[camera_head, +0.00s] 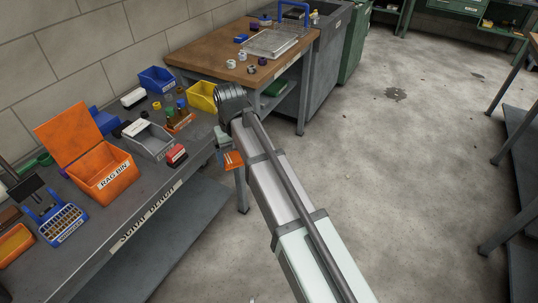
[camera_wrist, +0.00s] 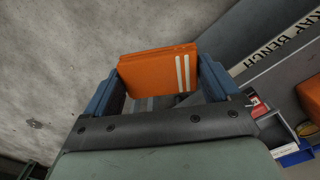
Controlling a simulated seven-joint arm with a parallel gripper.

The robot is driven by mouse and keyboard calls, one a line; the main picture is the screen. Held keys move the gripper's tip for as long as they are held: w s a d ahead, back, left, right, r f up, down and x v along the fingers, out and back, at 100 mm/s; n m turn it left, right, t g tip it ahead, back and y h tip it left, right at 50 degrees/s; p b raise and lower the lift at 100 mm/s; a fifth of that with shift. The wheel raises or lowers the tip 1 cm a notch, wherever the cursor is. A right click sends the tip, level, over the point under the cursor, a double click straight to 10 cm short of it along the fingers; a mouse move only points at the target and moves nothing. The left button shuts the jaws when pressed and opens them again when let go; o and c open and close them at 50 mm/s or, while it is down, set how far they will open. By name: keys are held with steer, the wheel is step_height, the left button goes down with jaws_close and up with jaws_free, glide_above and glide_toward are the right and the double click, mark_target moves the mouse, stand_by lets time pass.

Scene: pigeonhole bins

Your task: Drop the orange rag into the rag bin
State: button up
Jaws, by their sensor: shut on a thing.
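The orange rag (camera_wrist: 155,72) is folded, with two white stripes, and sits between the fingers of my gripper (camera_wrist: 160,85) in the wrist view. In the head view the rag (camera_head: 233,160) hangs at my gripper (camera_head: 226,147), just off the front edge of the bench, over the floor side. My gripper is shut on the rag. The rag bin (camera_head: 103,182) is an orange box labelled "RAG BIN" on the bench at left. Its lid (camera_head: 70,129) stands open. The bin is to the left of my gripper, clear of it.
A blue rack (camera_head: 60,222) is at the front left. Open floor lies right.

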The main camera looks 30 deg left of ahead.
steer(key=s+a+r+n, duration=0.3)
steer(key=s+a, duration=0.9)
steer(key=a, duration=0.2)
steer(key=s+a+r+n, duration=0.2)
steer(key=s+a, duration=0.9)
steer(key=a, duration=0.2)
steer(key=a+r+n, duration=0.2)
steer(key=a, duration=0.9)
steer(key=shift+f, duration=6.25)
steer(key=o, duration=0.8)
steer(key=shift+r, duration=0.1)
steer(key=shift+r, duration=3.9)
